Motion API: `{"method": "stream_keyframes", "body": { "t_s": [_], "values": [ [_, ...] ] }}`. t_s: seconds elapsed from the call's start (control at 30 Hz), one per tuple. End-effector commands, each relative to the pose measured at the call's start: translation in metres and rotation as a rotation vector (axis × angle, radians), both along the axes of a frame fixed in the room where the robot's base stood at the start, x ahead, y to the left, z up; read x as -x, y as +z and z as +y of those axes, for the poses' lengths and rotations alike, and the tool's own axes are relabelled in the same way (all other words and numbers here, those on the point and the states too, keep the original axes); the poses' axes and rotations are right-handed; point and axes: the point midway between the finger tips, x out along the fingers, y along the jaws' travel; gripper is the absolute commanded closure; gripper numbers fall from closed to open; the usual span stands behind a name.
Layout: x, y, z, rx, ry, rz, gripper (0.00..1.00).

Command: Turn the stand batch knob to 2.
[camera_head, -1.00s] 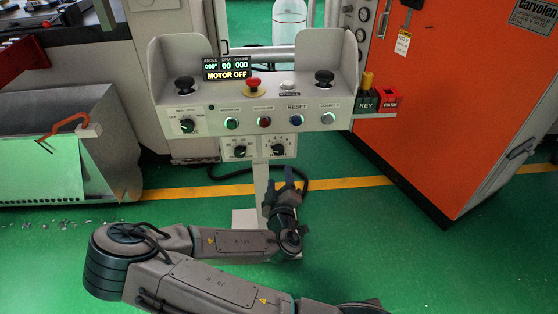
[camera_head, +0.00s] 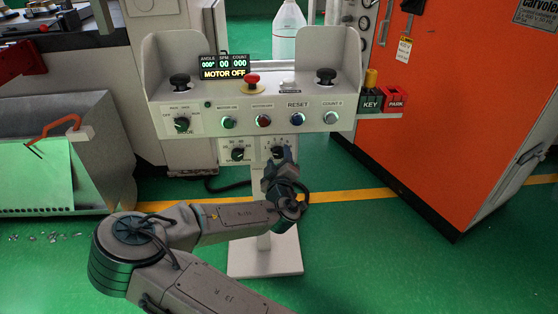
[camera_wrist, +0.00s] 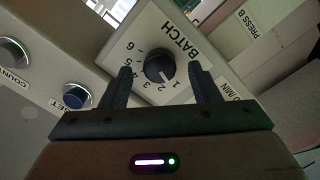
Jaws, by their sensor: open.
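The batch knob (camera_wrist: 159,68) is a round black dial on a white plate marked BATCH, with numbers 1 to 6 around it, in the wrist view. Its white pointer mark appears to point near 1 or 2; I cannot tell exactly. My gripper (camera_wrist: 160,85) is open, with one finger on each side of the knob and visible space between fingers and knob. In the head view my gripper (camera_head: 279,160) is in front of the right-hand lower knob of the stand (camera_head: 264,258) and hides most of it.
Another lower knob (camera_head: 238,154) is left of my gripper. Above is the control box (camera_head: 155,92) with a mode knob (camera_head: 182,123), lit buttons, a red emergency button (camera_head: 252,82) and a display reading MOTOR OFF. An orange cabinet (camera_head: 450,120) stands at the right.

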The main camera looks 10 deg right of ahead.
Motion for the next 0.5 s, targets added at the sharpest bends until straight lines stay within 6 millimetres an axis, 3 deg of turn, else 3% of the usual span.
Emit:
{"method": "stream_keyframes", "body": {
  "t_s": [0.13,0.43,0.47,0.5],
  "values": [
    [-0.0110,-0.0007,-0.0016,0.002,0.001,0.000,0.44],
    [-0.0132,-0.0002,-0.0022,0.001,0.001,0.001,0.44],
    [-0.0131,-0.0002,-0.0022,0.001,0.001,0.001,0.47],
    [-0.0131,-0.0002,-0.0022,0.001,0.001,0.001,0.58]
  ]
}}
